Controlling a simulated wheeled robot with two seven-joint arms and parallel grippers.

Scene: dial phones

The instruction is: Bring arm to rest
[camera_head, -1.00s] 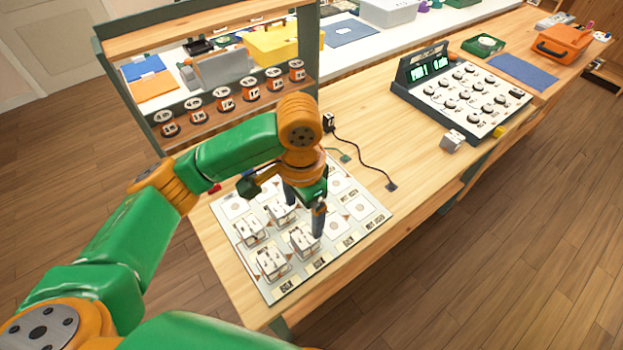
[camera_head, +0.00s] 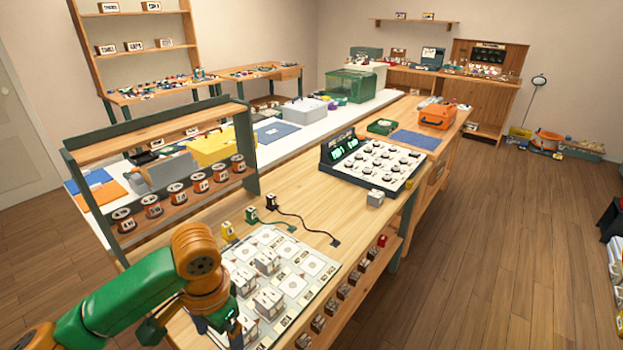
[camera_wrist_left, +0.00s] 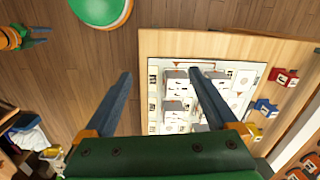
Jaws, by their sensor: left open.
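My left arm comes in from the lower left in the head view. Its gripper (camera_head: 232,338) is at the bottom edge, by the near left part of the white board (camera_head: 318,264). In the left wrist view the two fingers of this gripper (camera_wrist_left: 160,74) are wide apart with nothing between them. Several white blocks (camera_head: 267,262) stand on the board. They show below the fingers in the wrist view (camera_wrist_left: 174,80), one partly hidden by the right finger. What seems to be my right gripper (camera_wrist_left: 34,36) is small at the wrist view's left edge.
A console with knobs and a green display (camera_head: 368,163) stands on the table beyond the board. A small grey cube (camera_head: 375,197) is near it. A rack with several spools (camera_head: 176,194) stands at the left. A black cable (camera_head: 310,226) lies behind the board.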

